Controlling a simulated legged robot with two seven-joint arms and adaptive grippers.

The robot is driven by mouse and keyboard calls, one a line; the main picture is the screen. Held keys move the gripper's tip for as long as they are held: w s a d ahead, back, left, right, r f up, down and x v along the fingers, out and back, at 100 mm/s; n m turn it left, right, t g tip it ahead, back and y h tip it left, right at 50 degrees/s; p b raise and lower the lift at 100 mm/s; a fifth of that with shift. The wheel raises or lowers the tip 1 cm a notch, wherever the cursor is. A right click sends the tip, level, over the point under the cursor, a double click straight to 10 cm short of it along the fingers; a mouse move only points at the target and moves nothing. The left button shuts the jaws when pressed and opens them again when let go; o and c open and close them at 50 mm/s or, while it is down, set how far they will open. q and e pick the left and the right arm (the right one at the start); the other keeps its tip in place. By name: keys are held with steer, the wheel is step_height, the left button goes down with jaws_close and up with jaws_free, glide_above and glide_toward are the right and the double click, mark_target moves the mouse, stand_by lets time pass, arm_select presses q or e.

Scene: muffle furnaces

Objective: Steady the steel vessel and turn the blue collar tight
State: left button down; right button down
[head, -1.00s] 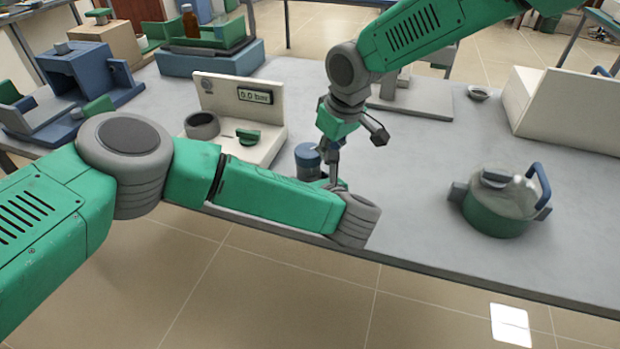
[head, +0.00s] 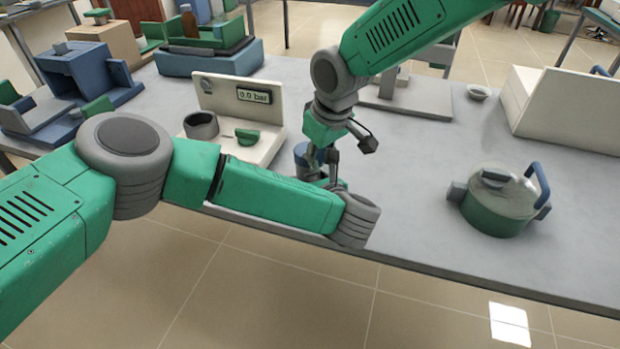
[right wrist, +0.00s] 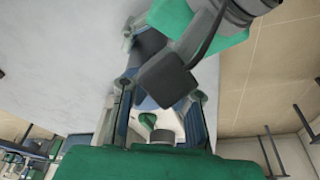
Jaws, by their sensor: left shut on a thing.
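The blue collar (head: 301,158) sits near the table's front edge, behind my left forearm in the head view. The steel vessel below it is mostly hidden by that forearm. My left gripper (right wrist: 140,42) is shut on the vessel; its fingers are largely hidden in the head view. My right gripper (head: 322,162) points down at the collar from above, its fingers apart. In the right wrist view its two fingers stand on either side of a blue patch of the collar (right wrist: 146,103), partly covered by a dark block. Contact between fingers and collar cannot be told.
A green-based pot (head: 497,212) with a blue handle is on the right. A small bowl (head: 479,92) lies farther back. The table between them is clear.

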arm_select(q)
steer(key=shift+d, duration=0.1)
arm_select(e)
steer(key=shift+a+r, duration=0.1)
steer(key=shift+a, duration=0.2)
steer(key=shift+s+d, duration=0.1)
steer(key=shift+s, duration=0.05)
steer(key=v, duration=0.6)
steer(key=shift+w+a, duration=0.25)
steer(key=shift+a, duration=0.1)
stand_by(0.3)
arm_select(q)
steer(key=shift+w, duration=0.1)
arm_select(e)
steer(key=w+d+f, duration=0.2)
steer(key=w+f, duration=0.1)
steer(key=f, duration=0.2)
steer(key=shift+d+f, duration=0.25)
steer(key=shift+f, duration=0.15)
